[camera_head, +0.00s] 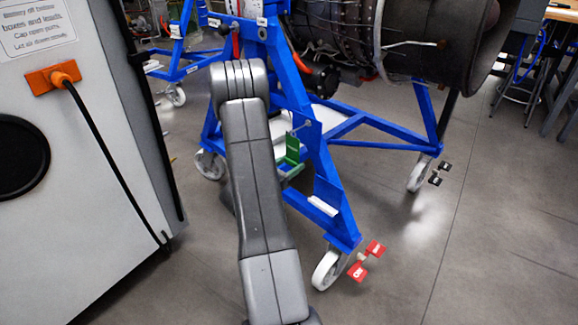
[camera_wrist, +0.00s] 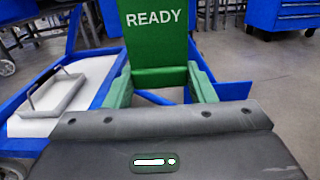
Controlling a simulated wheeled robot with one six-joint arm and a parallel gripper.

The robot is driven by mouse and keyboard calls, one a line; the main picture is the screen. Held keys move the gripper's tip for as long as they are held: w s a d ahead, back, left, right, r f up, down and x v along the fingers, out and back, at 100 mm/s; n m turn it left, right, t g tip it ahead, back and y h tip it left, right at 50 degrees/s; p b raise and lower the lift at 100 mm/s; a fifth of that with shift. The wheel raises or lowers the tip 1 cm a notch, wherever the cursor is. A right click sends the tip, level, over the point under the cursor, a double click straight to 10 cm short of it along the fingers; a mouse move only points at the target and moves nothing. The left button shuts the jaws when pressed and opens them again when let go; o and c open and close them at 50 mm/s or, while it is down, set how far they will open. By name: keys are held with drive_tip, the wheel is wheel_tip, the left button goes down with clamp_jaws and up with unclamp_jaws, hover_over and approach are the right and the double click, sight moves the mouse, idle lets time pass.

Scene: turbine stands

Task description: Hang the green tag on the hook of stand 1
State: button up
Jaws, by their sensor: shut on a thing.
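The green tag (camera_head: 292,149) is upright beside the blue leg of the near stand (camera_head: 320,165). In the wrist view the tag (camera_wrist: 156,35) faces me and reads "READY"; its top is cut off by the frame. My gripper (camera_wrist: 163,85) is shut on the tag's lower part, with a pale green finger at each side. In the head view my gripper (camera_head: 288,168) is partly hidden behind my arm. A thin grey hook (camera_head: 302,127) sticks out from a blue plate on the stand, just above the tag. I cannot tell whether tag and hook touch. The stand's number is not readable.
A white cabinet (camera_head: 80,180) with an orange plug stands at the left. The stand carries a large engine (camera_head: 400,40) and rolls on white castors (camera_head: 328,270). Red pedals (camera_head: 366,262) lie low at its front corner.

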drive_tip(key=shift+w+d, duration=0.1)
drive_tip(key=o, duration=1.6)
drive_tip(key=b+v, duration=0.1)
drive_tip(key=v, duration=0.6)
